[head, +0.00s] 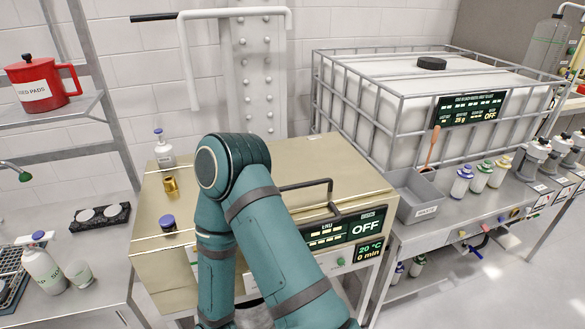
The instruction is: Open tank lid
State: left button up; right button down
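The tank is a beige metal box (160,275) in the middle of the head view, with a dark display reading OFF, 20 °C and 0 min on its front. Its flat beige lid (310,158) appears to lie shut on top. A black bar handle (306,184) stands near the lid's front right. One of my teal arms bends in front of the tank and hides part of the lid and front. Neither of my grippers shows in the head view.
A brass fitting (171,186), a blue-capped item (167,223) and a white bottle (165,155) stand at the tank's left. A caged white container (430,90) and grey bin (415,200) are at right. A red pot (38,84) sits on the left shelf.

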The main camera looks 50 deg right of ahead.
aim_at(321, 172)
jog(key=z, duration=1.7)
